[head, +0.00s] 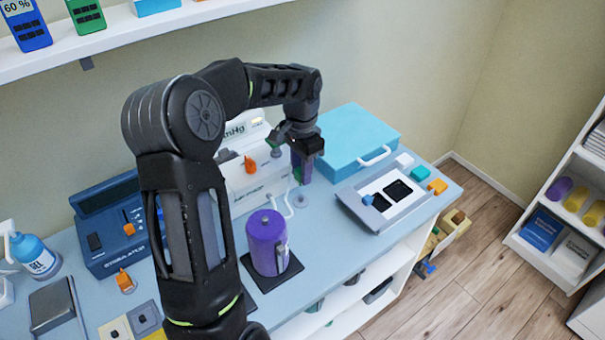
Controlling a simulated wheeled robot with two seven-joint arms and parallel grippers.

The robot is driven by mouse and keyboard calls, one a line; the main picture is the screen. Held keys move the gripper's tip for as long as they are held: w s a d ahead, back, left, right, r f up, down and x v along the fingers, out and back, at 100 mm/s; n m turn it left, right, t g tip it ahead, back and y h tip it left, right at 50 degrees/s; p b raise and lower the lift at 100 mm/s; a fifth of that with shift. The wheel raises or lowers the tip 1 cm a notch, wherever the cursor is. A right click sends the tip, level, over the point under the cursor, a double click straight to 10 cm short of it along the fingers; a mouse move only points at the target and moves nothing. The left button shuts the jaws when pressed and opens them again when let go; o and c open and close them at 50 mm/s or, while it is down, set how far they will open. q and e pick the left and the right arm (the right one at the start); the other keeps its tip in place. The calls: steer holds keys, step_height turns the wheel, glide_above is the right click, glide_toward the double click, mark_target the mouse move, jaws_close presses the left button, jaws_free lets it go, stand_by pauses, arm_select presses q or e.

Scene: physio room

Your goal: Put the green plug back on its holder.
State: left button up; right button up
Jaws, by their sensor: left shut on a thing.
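My left gripper (302,150) reaches over the table from the left and points down. It is shut on the green plug (296,166), which shows as a dark green piece with purple beside it, partly covered by the fingers. The plug is held upright, apparently above the tabletop. A small grey round piece (300,201) with a white cable by it lies on the table just below; I cannot tell whether it is the holder. The white device (240,185) with an orange knob stands left of the gripper. My right gripper is not in view.
A purple canister (266,240) stands on a dark mat in front. A teal case (352,138) and a grey panel with dark screens (388,200) are to the right. A blue device (105,235) is at the left. The table's right edge drops to the floor.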

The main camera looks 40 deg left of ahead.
mark_target(301, 197)
arm_select(q)
steer(key=shift+s+r, duration=0.1)
steer(key=shift+s, duration=0.15)
steer(key=shift+w, duration=0.1)
steer(key=shift+f, duration=0.2)
steer(key=shift+f+b, duration=1.9)
steer(key=shift+f, duration=0.5)
steer(key=shift+f+b, duration=0.7)
steer(key=shift+f, duration=0.45)
stand_by(0.3)
stand_by(0.3)
steer(key=o, duration=1.5)
